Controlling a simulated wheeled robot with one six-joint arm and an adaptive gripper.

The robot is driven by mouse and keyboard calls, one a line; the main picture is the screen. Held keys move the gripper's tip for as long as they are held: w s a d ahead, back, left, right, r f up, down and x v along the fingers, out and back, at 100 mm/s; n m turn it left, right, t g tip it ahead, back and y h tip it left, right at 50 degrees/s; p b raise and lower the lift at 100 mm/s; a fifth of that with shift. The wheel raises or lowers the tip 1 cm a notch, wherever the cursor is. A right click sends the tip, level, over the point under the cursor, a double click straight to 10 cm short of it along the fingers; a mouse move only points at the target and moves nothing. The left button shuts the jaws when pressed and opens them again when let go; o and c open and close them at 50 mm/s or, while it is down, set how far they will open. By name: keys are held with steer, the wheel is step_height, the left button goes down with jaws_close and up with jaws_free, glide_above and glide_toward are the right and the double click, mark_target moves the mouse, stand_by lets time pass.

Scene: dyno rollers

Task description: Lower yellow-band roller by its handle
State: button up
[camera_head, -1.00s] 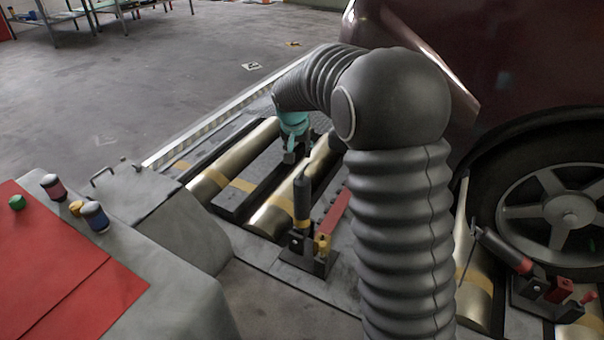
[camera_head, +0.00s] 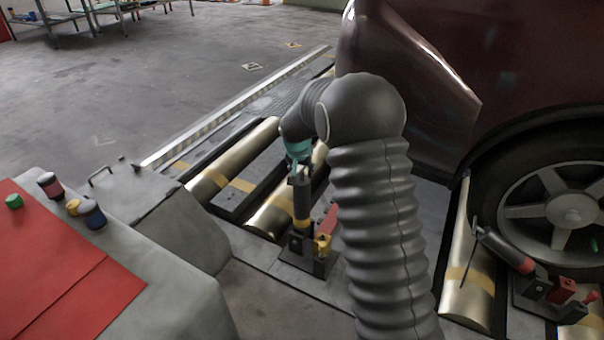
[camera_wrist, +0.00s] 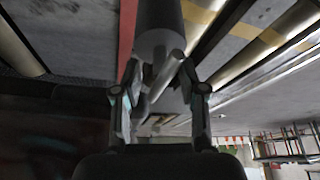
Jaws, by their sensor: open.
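The yellow-band handle (camera_head: 302,196) is a dark upright cylinder with a yellow band near its foot. It stands on a dark bracket with a yellow part, beside the gold rollers (camera_head: 262,143). My gripper (camera_head: 299,172) is at the handle's top end, fingers pointing down. In the wrist view the dark handle (camera_wrist: 158,20) comes in from the top, its end facing the camera. My open gripper (camera_wrist: 160,76) has one finger on each side of that end. I cannot tell whether either finger touches it.
A red-band handle (camera_head: 504,249) leans on another bracket at right, near the car wheel (camera_head: 555,208). The dark red car (camera_head: 430,90) stands close right of my arm. A grey console (camera_head: 170,285) with a red panel and knobs is at left. Open floor lies behind.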

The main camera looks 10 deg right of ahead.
steer(key=shift+w+d+f, duration=0.1)
steer(key=shift+w+f, duration=0.15)
steer(key=shift+f, duration=0.4)
jaws_close()
steer(key=shift+w, duration=0.1)
